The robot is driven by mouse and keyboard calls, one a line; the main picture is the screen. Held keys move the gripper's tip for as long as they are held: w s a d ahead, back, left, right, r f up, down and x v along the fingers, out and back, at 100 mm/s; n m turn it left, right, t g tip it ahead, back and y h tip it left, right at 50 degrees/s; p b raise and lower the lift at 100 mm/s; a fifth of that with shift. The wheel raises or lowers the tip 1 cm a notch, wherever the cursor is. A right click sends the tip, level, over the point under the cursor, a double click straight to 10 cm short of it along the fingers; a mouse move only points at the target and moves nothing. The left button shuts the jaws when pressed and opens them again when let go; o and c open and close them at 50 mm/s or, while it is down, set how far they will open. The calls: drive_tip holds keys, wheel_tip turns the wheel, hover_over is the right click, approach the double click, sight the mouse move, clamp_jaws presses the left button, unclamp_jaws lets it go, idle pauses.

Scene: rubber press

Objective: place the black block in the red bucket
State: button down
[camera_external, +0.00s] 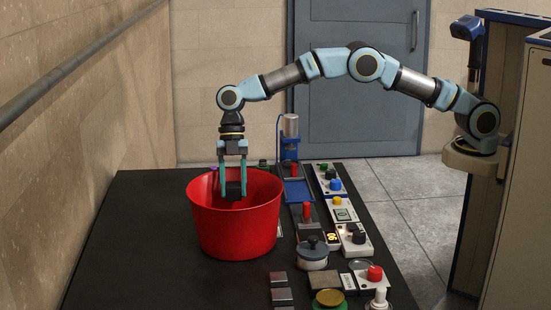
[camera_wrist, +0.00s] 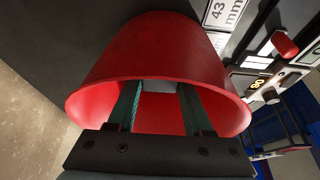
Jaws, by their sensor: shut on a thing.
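The red bucket (camera_external: 238,232) stands on the dark table in the external view. It also fills the middle of the wrist view (camera_wrist: 155,48). My gripper (camera_external: 233,184) points straight down into the bucket's mouth, its fingers below the rim. It is shut on the black block (camera_external: 234,190), which hangs inside the bucket. In the wrist view both green fingers (camera_wrist: 160,108) reach into the bucket, and a grey face between them (camera_wrist: 160,86) looks like the block. The bucket's floor is hidden, so I cannot tell whether the block touches it.
A control panel with several buttons and switches (camera_external: 345,212) runs along the right of the table. A lidded metal pot (camera_external: 312,252) stands right of the bucket. A blue press (camera_external: 290,150) stands behind. The table (camera_external: 135,240) left of the bucket is clear.

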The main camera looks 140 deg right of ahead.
drive_tip(key=shift+f+b, duration=0.3)
drive_tip(key=shift+f, duration=0.15)
drive_tip(key=shift+c, duration=1.5)
unclamp_jaws()
drive_tip(key=shift+r, duration=0.1)
